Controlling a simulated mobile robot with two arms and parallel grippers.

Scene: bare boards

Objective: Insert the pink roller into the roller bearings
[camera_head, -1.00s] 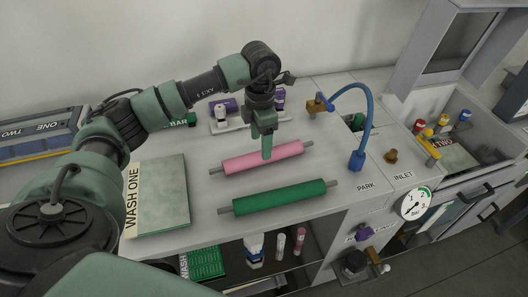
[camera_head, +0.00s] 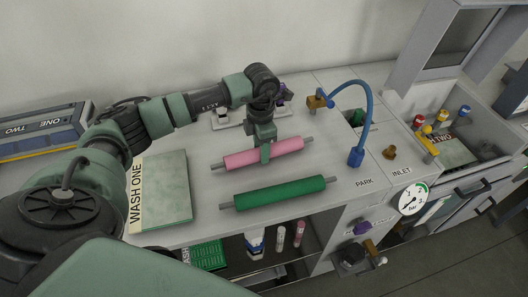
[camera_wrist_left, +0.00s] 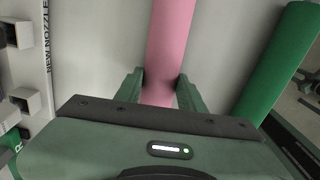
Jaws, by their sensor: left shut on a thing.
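The pink roller (camera_head: 287,146) lies on the light worktop with its grey shaft ends sticking out at both sides. My left gripper (camera_head: 264,155) points down onto its middle, fingers on either side, shut on it. The wrist view shows the pink roller (camera_wrist_left: 168,40) between the two green fingers of the left gripper (camera_wrist_left: 159,92). The roller appears to be still at worktop level. I cannot make out the roller bearings for sure. My right gripper is not in view.
A green roller (camera_head: 280,194) lies parallel in front. A WASH ONE board (camera_head: 165,190) is to the left. A blue hose (camera_head: 369,115) arches up on the right, near a brass fitting (camera_head: 389,153) and a gauge (camera_head: 413,199). A white holder (camera_head: 230,125) stands behind.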

